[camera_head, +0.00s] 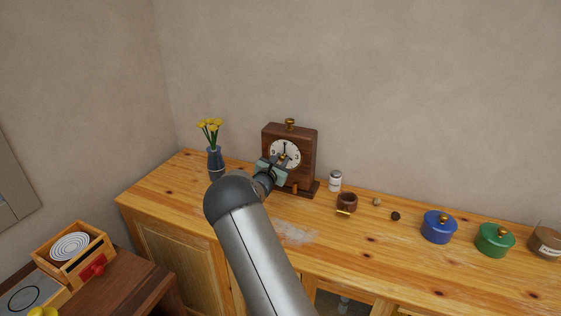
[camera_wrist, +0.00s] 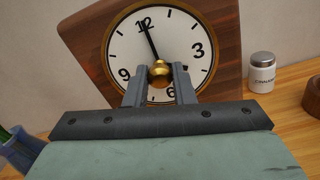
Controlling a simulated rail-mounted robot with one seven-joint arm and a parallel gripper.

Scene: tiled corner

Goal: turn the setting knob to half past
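A brown wooden mantel clock (camera_head: 307,153) stands at the back of the wooden counter. In the wrist view its white dial (camera_wrist: 118,45) fills the upper middle, tilted to the left. A black hand (camera_wrist: 152,42) points at the 12, and a small dark tip shows between 3 and 6. The round brass setting knob (camera_wrist: 160,71) sits at the dial's centre. My gripper (camera_wrist: 160,68) has a finger on each side of the knob, with no clear gap, and appears shut on it. In the head view my gripper (camera_head: 281,160) covers the dial's lower part.
A dark vase with yellow flowers (camera_head: 215,160) stands left of the clock. A white labelled jar (camera_head: 335,181) and a brown cup (camera_head: 347,202) stand to the right. Farther right are a blue pot (camera_head: 438,229) and a green pot (camera_head: 494,241).

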